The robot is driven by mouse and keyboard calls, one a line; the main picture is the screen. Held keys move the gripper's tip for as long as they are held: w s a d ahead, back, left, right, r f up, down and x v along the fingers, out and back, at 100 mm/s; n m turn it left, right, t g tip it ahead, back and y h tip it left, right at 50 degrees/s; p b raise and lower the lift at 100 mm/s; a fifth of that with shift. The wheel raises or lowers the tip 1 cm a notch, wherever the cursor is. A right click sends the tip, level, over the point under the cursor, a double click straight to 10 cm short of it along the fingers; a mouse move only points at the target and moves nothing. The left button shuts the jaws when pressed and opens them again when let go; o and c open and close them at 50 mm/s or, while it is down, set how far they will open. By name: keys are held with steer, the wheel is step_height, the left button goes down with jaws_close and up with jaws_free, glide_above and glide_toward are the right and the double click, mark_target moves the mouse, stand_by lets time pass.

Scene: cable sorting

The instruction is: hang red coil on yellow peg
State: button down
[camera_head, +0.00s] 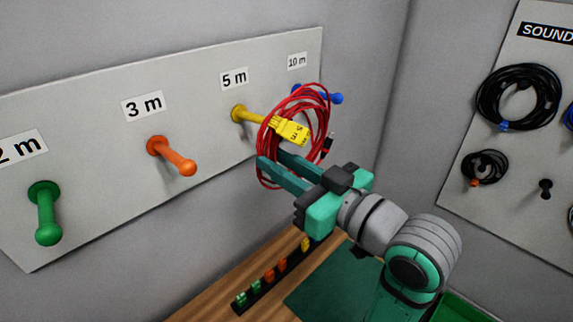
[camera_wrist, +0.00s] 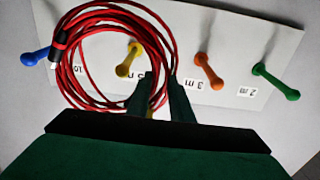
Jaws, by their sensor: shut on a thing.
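The red coil (camera_head: 265,134) hangs from my gripper (camera_head: 268,170), which is shut on its near side. The coil carries a yellow tag (camera_head: 290,129) and a dark connector end. The yellow peg (camera_head: 242,115) sticks out of the board under the 5 m label. In the head view the coil overlaps the peg's outer end. In the wrist view the yellow peg (camera_wrist: 124,70) shows through the coil's opening, and the red coil (camera_wrist: 88,100) surrounds it in the picture. I cannot tell whether the peg tip passes through the loop or stays behind it.
The blue peg (camera_head: 336,98) is just right of the coil, partly hidden by it. The orange peg (camera_head: 180,163) and green peg (camera_head: 47,232) are to the left. A wooden table (camera_head: 205,305) with a rack of coloured clips lies below. Another board (camera_head: 470,165) holds black coils at right.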

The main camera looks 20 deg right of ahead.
steer(key=shift+x, duration=0.85)
steer(key=w+a+f, duration=0.2)
steer(key=w, duration=0.4)
steer(key=w+a+f, duration=0.2)
steer(key=w+f, duration=0.1)
steer(key=w, duration=0.3)
steer(key=shift+w+a, duration=0.35)
steer(key=shift+w, duration=0.05)
stand_by(0.7)
stand_by(0.5)
steer(key=c, duration=1.5)
jaws_free()
steer(key=shift+s, duration=0.1)
